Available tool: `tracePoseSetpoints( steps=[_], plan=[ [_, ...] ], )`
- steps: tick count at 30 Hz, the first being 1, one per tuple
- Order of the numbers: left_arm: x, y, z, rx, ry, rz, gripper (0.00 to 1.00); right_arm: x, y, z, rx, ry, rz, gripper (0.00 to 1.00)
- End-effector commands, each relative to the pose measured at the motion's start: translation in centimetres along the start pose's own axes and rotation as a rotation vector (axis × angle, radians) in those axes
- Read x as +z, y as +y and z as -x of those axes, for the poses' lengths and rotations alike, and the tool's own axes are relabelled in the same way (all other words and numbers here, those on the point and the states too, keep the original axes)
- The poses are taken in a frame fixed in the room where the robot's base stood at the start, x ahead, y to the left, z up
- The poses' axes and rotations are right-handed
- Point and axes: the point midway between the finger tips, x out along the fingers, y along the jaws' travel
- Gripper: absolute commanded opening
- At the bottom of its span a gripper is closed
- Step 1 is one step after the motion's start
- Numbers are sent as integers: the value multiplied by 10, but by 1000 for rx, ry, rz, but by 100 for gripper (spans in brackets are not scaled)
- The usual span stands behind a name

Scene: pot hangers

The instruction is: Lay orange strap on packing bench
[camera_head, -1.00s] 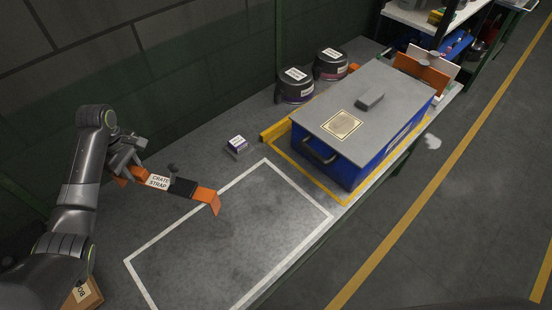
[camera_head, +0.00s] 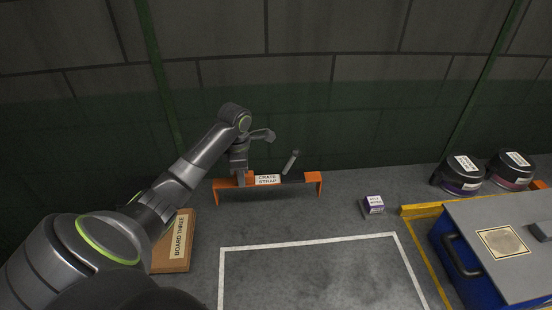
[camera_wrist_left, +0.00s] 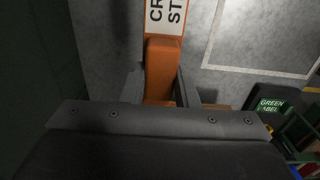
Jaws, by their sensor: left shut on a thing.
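I cannot tell whether the strap touches the bench. My right gripper is not in view.
A white-outlined area (camera_head: 310,241) on the bench is empty. A "BOARD THREE" board (camera_head: 181,225) lies left of it. A small purple-white box (camera_head: 373,204), a blue crate with a grey lid (camera_head: 478,220) and two dark round tins (camera_head: 459,176) stand right. A wall is behind.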

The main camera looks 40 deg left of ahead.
Motion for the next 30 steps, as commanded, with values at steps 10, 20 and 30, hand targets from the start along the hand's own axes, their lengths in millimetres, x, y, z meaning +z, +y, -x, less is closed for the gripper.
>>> tracePoseSetpoints(
  steps=[10, 20, 30],
  plan=[
    [1, -1, -55, -2, -1, -2, 4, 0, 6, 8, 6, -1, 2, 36],
    [0, -1, -94, -2, 1, -1, 4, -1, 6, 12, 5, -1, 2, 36],
    [0, -1, -97, 0, 0, -3, 4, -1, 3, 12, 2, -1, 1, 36]
  ],
)
